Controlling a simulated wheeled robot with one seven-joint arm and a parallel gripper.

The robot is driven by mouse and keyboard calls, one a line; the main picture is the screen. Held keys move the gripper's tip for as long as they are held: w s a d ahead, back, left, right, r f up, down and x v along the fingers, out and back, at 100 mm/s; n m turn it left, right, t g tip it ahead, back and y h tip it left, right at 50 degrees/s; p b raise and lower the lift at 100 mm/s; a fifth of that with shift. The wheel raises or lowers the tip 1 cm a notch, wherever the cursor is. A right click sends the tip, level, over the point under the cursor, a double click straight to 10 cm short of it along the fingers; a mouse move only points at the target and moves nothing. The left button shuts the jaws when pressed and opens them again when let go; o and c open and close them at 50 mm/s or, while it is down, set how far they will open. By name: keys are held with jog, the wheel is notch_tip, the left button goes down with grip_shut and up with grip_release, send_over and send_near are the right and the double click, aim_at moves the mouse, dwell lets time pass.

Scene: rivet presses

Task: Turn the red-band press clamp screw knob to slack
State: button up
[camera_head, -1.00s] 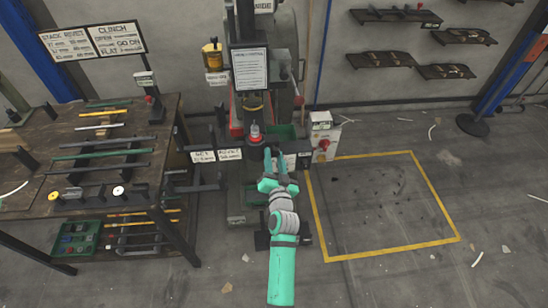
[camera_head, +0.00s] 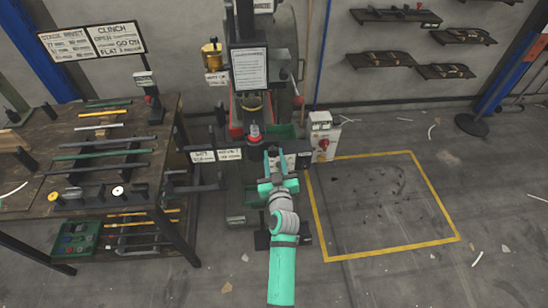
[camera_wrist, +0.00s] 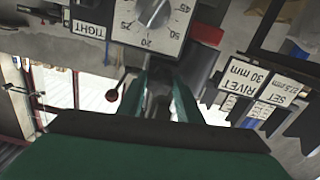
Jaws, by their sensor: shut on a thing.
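The press (camera_head: 249,68) stands against the wall in the head view, with red parts low on its body. My gripper (camera_head: 275,158) is at the front of this press, just right of its centre. In the wrist view my gripper (camera_wrist: 162,95) is shut on a dark piece between its green fingers, which I take to be the clamp screw knob (camera_wrist: 159,92). The fingers hide much of the knob. A white dial (camera_wrist: 150,18) with a pointer shows upside down just beyond it, beside a TIGHT label (camera_wrist: 89,29).
A cluttered workbench (camera_head: 150,185) stands on the left. RIVET and SET labels (camera_wrist: 245,75) are close on the right in the wrist view. A grey box with a red switch (camera_head: 323,144) stands right of the press.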

jog(key=shift+f, duration=0.1)
dwell(0.3)
jog(key=o, duration=1)
jog(key=shift+o, duration=0.2)
jog(key=shift+s, duration=0.1)
jog(key=s, duration=1)
jog(key=shift+s+d, duration=0.15)
jog(key=shift+s, duration=0.2)
